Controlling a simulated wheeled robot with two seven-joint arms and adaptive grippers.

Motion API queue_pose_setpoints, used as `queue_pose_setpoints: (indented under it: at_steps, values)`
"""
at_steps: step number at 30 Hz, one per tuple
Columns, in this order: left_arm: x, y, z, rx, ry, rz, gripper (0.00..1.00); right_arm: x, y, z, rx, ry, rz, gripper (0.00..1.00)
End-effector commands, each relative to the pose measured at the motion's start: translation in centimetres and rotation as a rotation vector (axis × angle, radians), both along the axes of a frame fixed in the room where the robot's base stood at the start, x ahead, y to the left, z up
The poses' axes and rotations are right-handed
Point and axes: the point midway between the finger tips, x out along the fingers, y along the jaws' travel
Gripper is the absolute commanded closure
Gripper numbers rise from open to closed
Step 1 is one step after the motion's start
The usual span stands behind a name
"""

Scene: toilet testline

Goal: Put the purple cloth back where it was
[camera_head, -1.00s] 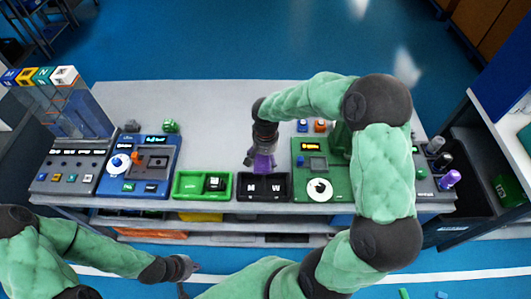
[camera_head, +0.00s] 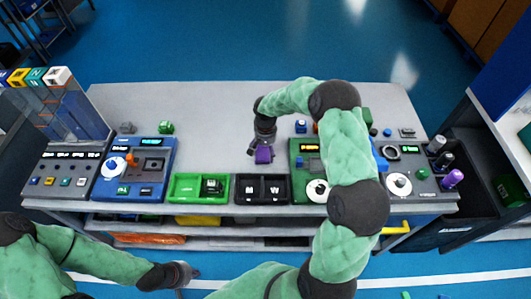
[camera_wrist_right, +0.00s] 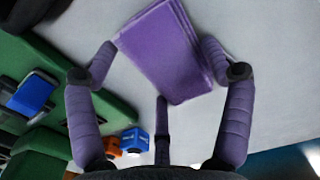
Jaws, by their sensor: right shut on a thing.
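The purple cloth (camera_head: 263,154) is a flat folded piece at the fingertips of my right gripper (camera_head: 261,146), behind the black tray (camera_head: 262,201) with compartments marked M and W. In the right wrist view the cloth (camera_wrist_right: 168,50) sits between the purple finger pads of the right gripper (camera_wrist_right: 160,66), tilted, with the grey tabletop behind it. The right gripper is shut on it. I cannot tell whether the cloth touches the table. My left gripper (camera_head: 183,273) is low at the front, off the table and away from the cloth; its jaws are too small to read.
A green tray (camera_head: 198,200) with a dark block stands left of the black tray. The blue console (camera_head: 160,182) is further left, and the green console (camera_head: 302,190) is right, partly behind my right arm. Grey tabletop (camera_head: 215,110) is clear at the back.

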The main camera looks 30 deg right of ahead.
Motion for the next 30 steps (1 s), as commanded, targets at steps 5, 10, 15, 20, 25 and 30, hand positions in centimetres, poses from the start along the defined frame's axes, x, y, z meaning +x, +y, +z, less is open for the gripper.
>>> queue_pose_setpoints:
  at_steps: [5,10,15,20,25,30]
  values:
    - [-0.01,0.0,-0.54,0.0,0.0,0.0,1.0,0.0,-0.01,-1.57,-0.001,-0.001,0.0,0.45]
    - [-0.01,-0.01,-0.46,0.0,0.0,0.0,1.0,0.0,-0.01,-1.45,-0.001,-0.001,0.0,0.45]
    - [0.0,0.0,-0.85,0.0,0.0,0.0,1.0,-0.02,0.01,-1.92,0.0,0.0,0.0,0.45]
    - [-0.01,0.0,-0.72,0.0,0.0,0.0,1.0,-0.02,0.02,-1.78,0.0,0.0,0.0,0.0]
    - [-0.01,0.0,-0.71,0.0,0.0,0.0,1.0,-0.02,0.01,-1.77,0.0,0.0,0.0,0.0]
    - [-0.01,0.0,-0.54,0.0,0.0,0.0,1.0,-0.02,0.01,-1.56,0.0,0.0,0.0,0.0]
